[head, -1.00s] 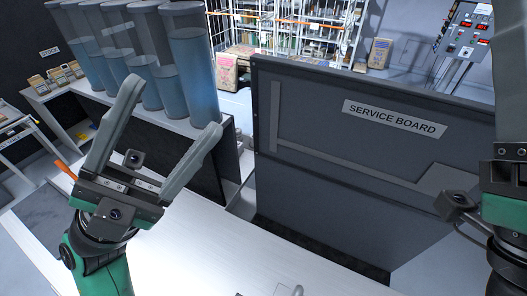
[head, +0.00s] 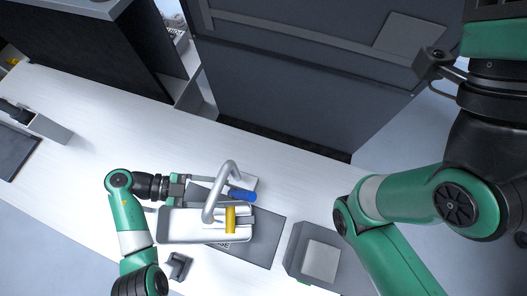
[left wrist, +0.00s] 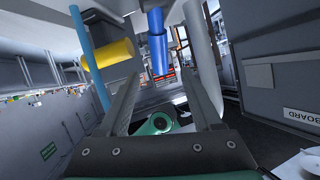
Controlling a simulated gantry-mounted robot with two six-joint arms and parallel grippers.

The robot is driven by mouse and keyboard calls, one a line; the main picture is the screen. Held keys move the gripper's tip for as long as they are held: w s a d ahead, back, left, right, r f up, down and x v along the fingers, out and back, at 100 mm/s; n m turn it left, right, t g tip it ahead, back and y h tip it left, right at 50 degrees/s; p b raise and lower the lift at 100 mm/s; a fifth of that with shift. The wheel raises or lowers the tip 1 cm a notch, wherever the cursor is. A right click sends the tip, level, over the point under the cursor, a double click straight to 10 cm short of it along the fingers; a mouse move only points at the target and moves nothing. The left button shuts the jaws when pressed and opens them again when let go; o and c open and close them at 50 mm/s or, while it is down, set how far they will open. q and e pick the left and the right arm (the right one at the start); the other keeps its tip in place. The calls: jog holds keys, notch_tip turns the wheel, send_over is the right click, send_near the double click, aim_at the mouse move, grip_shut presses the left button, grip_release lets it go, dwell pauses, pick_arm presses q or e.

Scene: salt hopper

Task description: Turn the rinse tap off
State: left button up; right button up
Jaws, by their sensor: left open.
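The rinse tap is a grey curved spout (head: 212,192) above a white basin (head: 185,228) in the head view. A blue handle (head: 242,196) and a yellow cylinder (head: 230,219) sit beside it. A light blue strip, apparently water, shows below the spout and in the left wrist view (left wrist: 82,40). My left gripper (head: 210,187) is open at the tap, reaching in from the left. In the left wrist view the blue handle (left wrist: 157,45) appears between and just beyond its fingertips; contact cannot be told. The yellow cylinder (left wrist: 107,54) is left of the fingers. My right gripper is out of view.
A dark grey box (head: 300,245) stands right of the basin. A small dark bracket (head: 179,264) lies in front. The service board (head: 290,70) rises behind the white bench (head: 100,110), whose left part is mostly clear. My right arm fills the right side.

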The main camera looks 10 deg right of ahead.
aim_at(241, 195)
pick_arm(q)
jog(key=x, duration=1.1)
jog(key=shift+s+d+b, duration=0.15)
jog(key=shift+d+b, duration=0.15)
jog(key=shift+f, duration=0.1)
grip_shut()
dwell(0.7)
